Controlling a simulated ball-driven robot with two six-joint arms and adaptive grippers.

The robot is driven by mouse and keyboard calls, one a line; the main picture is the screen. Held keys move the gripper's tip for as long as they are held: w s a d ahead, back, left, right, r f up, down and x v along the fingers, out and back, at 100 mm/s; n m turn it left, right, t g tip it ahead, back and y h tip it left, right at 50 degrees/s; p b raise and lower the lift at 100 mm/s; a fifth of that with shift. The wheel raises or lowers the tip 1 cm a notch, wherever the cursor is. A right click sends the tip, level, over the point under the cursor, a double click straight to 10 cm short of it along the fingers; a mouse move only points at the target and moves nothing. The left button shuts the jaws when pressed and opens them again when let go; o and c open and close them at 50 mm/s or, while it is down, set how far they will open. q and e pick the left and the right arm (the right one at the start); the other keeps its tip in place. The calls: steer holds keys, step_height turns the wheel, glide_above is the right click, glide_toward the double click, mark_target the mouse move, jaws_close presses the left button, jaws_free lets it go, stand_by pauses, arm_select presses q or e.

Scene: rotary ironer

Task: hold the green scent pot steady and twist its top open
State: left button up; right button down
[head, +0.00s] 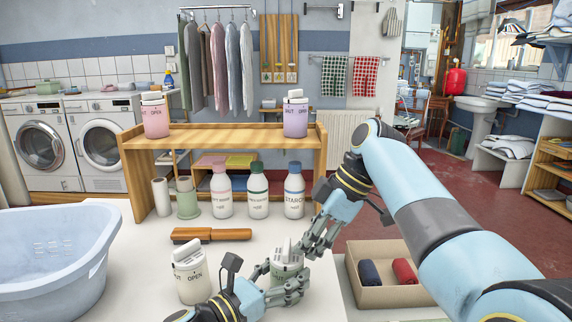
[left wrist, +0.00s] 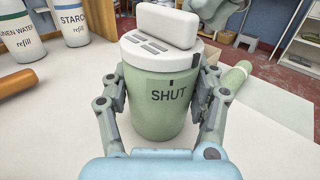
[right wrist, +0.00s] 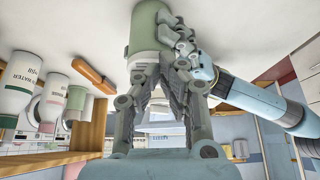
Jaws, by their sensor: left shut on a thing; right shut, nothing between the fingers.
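The green scent pot (head: 286,260) stands upright on the white table, partly hidden by my grippers in the head view. In the left wrist view the pot (left wrist: 155,115) has a white slotted top with a raised white grip (left wrist: 167,25). The word SHUT and a small dark mark face that camera. My left gripper (head: 291,290) is shut on the pot's body, one finger on each side. My right gripper (head: 313,248) is shut and empty beside the top. In the right wrist view the pot (right wrist: 145,35) appears inverted, just beyond the right fingers; contact is unclear.
A blue basin (head: 55,260) fills the far left. Bottles (head: 258,192) stand behind. A cardboard box (head: 385,292) with two rolls is at right.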

steer(key=shift+w+d, duration=0.1)
steer(key=shift+w, duration=0.35)
steer(key=shift+w, duration=0.65)
steer(key=shift+w, duration=0.1)
stand_by(0.5)
step_height(320, 180, up, 6)
steer(key=shift+d, duration=0.3)
stand_by(0.5)
